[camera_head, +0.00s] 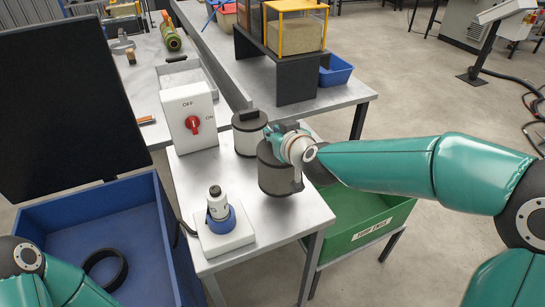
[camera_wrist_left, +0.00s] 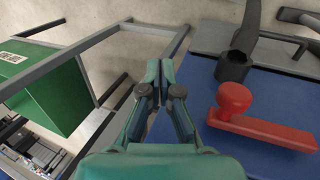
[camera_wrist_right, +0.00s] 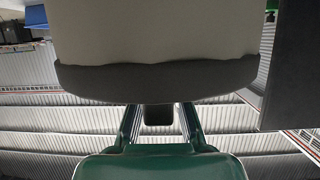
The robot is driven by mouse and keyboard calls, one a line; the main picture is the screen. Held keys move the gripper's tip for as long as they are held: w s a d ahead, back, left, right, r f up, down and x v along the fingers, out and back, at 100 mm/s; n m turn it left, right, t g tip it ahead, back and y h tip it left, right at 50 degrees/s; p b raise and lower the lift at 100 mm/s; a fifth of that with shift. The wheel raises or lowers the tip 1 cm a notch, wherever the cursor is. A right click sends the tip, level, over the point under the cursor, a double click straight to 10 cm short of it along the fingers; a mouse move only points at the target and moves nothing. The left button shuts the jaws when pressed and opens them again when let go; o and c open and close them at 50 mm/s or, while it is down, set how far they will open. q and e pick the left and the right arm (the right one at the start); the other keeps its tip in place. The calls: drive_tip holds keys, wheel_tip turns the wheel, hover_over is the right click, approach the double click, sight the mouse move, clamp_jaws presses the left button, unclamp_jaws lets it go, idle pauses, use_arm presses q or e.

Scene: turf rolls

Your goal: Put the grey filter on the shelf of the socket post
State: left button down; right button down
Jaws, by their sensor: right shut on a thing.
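The grey filter (camera_head: 274,180), a dark grey cylinder, is at the right edge of the metal table in the head view. My right gripper (camera_head: 285,142) covers its top and is shut on it. In the right wrist view a pale body with a dark rim (camera_wrist_right: 158,82) fills the space beyond my fingers, with a dark block between them. I cannot tell whether the filter touches the table. A white post with a blue collar (camera_head: 222,222) stands on a white base; I cannot make out a shelf. My left gripper (camera_wrist_left: 160,80) is shut and empty.
A cream canister with a dark lid (camera_head: 246,140) stands close behind the filter. A white OFF/ON switch box (camera_head: 188,115) is at the left. A blue crate (camera_head: 150,215) holds a black ring. A green crate (camera_head: 385,225) is below right. A red handled thing (camera_wrist_left: 265,125) shows in the left wrist view.

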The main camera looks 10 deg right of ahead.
wheel_tip(320, 180, down, 4)
drive_tip(key=shift+f+b, duration=0.2)
drive_tip(key=shift+b, duration=0.85)
drive_tip(key=c, duration=1.2)
unclamp_jaws()
drive_tip(key=p+v, duration=0.1)
drive_tip(key=v, duration=1.1)
drive_tip(key=shift+s, duration=0.1)
